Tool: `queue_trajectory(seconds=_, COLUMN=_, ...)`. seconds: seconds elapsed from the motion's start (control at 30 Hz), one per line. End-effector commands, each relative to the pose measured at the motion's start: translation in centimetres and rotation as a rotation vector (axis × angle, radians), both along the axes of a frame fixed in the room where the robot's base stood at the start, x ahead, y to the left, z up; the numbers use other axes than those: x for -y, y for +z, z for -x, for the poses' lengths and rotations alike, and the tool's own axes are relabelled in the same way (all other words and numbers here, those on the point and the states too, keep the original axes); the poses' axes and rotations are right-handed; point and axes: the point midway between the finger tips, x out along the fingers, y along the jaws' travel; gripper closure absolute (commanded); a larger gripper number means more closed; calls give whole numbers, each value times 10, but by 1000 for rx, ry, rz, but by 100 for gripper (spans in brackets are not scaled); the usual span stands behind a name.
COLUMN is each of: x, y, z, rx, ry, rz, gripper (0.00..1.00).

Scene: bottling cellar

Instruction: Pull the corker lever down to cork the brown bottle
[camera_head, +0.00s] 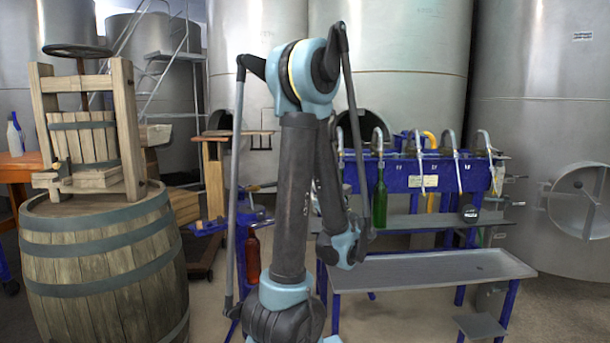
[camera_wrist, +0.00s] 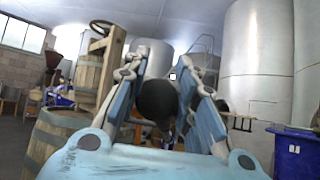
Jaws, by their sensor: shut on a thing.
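In the wrist view, my gripper (camera_wrist: 166,84) is shut around a round black knob (camera_wrist: 157,100), which looks like the end of the corker lever. Most of the lever's shaft is hidden behind the knob and fingers. In the head view, the brown bottle (camera_head: 252,258) stands upright, looking reddish-brown, just left of my arm. The blue corker frame (camera_head: 211,228) is beside it, largely covered by my arm. My gripper is hidden behind the arm in the head view. I cannot tell how low the lever is or whether the bottle has a cork.
A wooden barrel (camera_head: 100,250) carrying a small press (camera_head: 88,140) stands at left. A blue filling bench (camera_head: 405,175) with several spouts and a green bottle (camera_head: 380,205) stands at right. A grey shelf (camera_head: 430,268) juts out in front of it. Steel tanks (camera_head: 400,60) line the back.

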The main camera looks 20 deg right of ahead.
Motion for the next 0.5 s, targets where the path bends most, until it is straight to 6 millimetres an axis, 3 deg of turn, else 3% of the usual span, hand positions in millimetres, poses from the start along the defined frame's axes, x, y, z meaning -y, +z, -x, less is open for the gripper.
queue_trajectory(seconds=0.37, x=0, y=-1, z=1, rx=-3, ry=-1, rz=2, gripper=100)
queue_trajectory(seconds=0.4, x=1, y=-1, z=2, rx=-3, ry=-1, rz=2, gripper=66)
queue_trajectory(seconds=0.5, x=1, y=-1, z=2, rx=-2, ry=-2, rz=2, gripper=48)
